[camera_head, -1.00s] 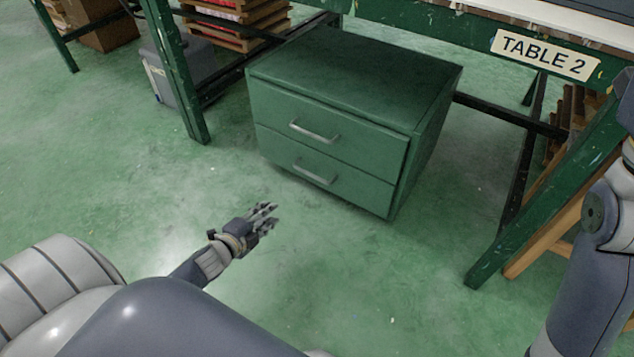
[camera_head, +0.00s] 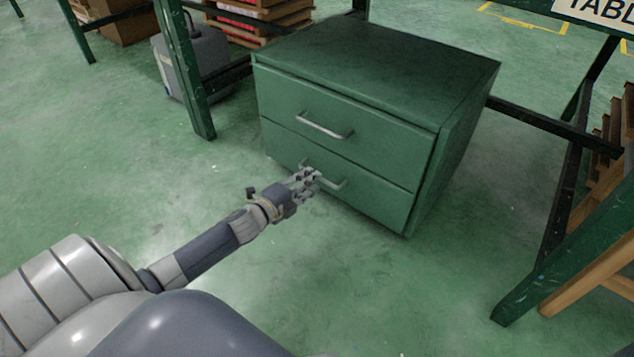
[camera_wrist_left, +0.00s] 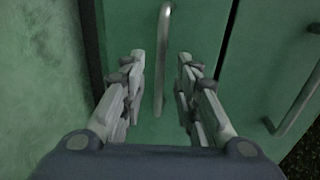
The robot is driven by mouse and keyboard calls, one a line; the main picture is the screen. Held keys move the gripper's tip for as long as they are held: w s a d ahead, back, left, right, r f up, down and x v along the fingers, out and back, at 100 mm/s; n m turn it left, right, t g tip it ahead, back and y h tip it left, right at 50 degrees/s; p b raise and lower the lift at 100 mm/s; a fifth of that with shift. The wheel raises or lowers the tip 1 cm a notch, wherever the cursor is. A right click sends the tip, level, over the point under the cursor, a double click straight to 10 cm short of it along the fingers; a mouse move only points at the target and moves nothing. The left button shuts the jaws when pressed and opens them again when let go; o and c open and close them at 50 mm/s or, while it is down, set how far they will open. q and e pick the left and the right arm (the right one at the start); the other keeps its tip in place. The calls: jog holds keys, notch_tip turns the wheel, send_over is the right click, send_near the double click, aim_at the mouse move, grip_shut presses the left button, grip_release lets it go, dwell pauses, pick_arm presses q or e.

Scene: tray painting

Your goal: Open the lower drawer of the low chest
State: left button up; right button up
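The low chest (camera_head: 370,62) is green with two drawers, both shut. The upper drawer (camera_head: 385,140) has a silver bar handle (camera_head: 325,126). The lower drawer (camera_head: 372,195) has a similar handle (camera_head: 335,184), partly hidden behind my left gripper (camera_head: 312,180). In the left wrist view, my left gripper (camera_wrist_left: 160,80) is open, with its two fingers on either side of the lower handle (camera_wrist_left: 161,70). There are visible gaps between the fingers and the bar. The upper handle (camera_wrist_left: 295,105) shows at the right of that view. My right gripper is not in view.
A green table frame stands over the chest, with a leg (camera_head: 186,80) at left and another leg (camera_head: 560,225) at right. A grey container (camera_head: 195,62) stands behind the left leg. The floor (camera_head: 400,290) before the chest is clear.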

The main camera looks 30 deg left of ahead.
pick_arm(q)
jog(key=shift+b+x, duration=0.9)
jog(key=shift+x, duration=1.1)
grip_shut()
